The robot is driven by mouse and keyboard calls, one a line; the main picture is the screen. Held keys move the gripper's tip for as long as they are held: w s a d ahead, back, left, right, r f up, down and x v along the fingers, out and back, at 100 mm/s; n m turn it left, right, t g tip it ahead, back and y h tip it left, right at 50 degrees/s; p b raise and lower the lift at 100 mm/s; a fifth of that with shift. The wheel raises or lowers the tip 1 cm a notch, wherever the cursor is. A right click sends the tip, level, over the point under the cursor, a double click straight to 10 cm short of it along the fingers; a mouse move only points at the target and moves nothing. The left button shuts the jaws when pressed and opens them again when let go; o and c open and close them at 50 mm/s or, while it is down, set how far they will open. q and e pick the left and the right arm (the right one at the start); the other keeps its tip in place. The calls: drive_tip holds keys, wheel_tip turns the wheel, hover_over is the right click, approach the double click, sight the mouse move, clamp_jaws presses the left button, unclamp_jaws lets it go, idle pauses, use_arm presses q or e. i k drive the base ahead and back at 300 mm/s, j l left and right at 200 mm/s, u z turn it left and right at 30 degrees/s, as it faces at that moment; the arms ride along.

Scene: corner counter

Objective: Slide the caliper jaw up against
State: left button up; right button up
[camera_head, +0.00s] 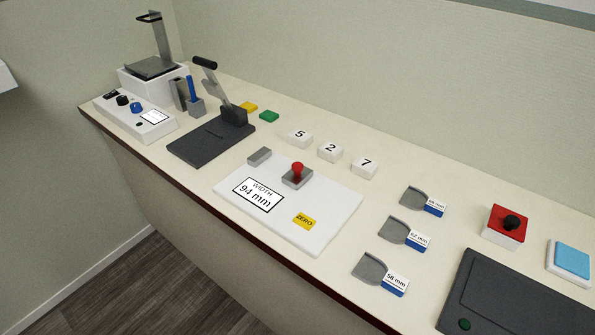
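The caliper is a white plate (325,215) on the counter, in the middle of the head view. Its display (258,195) reads "WIDTH 94 mm". A plain grey block (260,156) sits at the plate's far left edge. A second grey block, the jaw (297,180) with a red knob (297,168) on top, stands to its right. A clear gap lies between the two blocks, with nothing in it. A yellow ZERO button (304,221) is near the plate's front right. Neither of my grippers is in view.
Right of the caliper lie several grey-and-blue labelled pieces (393,234). Number tiles (331,152) lie behind it. A dark lever press (210,139) stands to its left. A red box with a black knob (504,226) and a dark panel (515,297) are at right.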

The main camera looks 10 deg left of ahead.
sight(298, 176)
drive_tip(key=k+j+z, duration=0.15)
drive_tip(key=z, duration=0.3)
drive_tip(key=k+j+z, duration=0.2)
drive_tip(key=z, duration=0.2)
